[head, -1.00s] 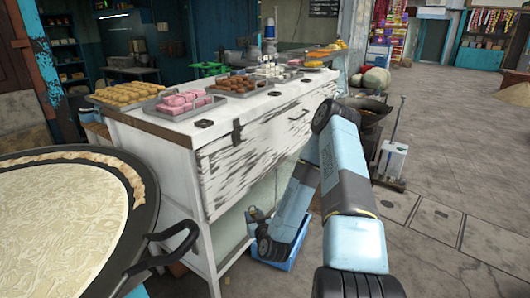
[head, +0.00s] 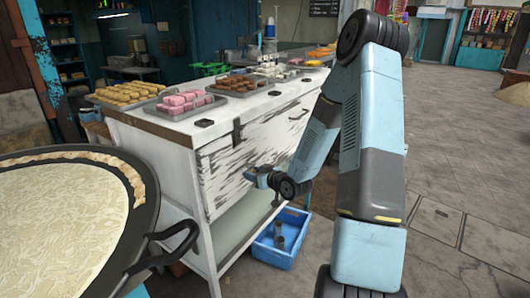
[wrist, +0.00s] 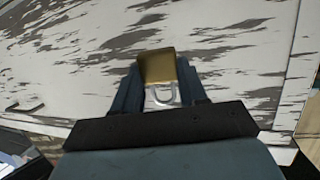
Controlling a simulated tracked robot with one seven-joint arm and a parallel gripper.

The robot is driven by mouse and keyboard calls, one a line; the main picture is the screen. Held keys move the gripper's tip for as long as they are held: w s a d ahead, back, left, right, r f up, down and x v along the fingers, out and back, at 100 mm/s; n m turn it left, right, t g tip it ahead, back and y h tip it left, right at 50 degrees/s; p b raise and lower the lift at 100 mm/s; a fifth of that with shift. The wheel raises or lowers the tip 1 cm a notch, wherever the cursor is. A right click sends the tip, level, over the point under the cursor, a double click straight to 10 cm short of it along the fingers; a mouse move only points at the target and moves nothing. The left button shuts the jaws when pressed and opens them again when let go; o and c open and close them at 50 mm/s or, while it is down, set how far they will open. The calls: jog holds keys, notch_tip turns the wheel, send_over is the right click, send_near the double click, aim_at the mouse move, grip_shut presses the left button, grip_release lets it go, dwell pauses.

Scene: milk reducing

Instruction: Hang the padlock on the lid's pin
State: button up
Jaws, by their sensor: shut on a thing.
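A brass padlock (wrist: 158,66) with a silver shackle (wrist: 160,97) is between the fingers of my gripper (wrist: 162,88) in the wrist view. The gripper is shut on it, with the shackle toward the palm and the brass body outward. In the head view my gripper (head: 256,176) is in front of the counter's worn white panel (head: 245,160), below a dark latch (head: 236,133) at the panel's upper left. The padlock is too small to make out there. The pin is too small to tell apart from the latch.
A blue crate (head: 263,251) with dark items stands on the floor below the arm. Sweets trays (head: 186,104) stand on the countertop. A wide pan (head: 145,215) with a black handle is at the left. The paved floor at right is clear.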

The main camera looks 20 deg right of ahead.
jog(key=s+d+r+n+g+y, duration=0.1)
jog(key=s+d+r, duration=0.15)
jog(key=r, duration=0.35)
jog(key=s+d+r+n+g+y, duration=0.1)
jog(key=s+r+n+g+y, duration=0.15)
jog(key=r, duration=0.35)
jog(key=shift+m+t+h, duration=0.35)
jog(key=shift+h, duration=0.1)
jog(key=shift+r+x, duration=0.2)
jog(key=shift+x, duration=1.3)
jog(key=shift+r+x, duration=0.2)
jog(key=shift+x, duration=1.3)
jog(key=shift+r+x, duration=0.2)
jog(key=shift+x, duration=1.3)
jog(key=shift+w+a, duration=0.2)
jog(key=o, duration=1.2)
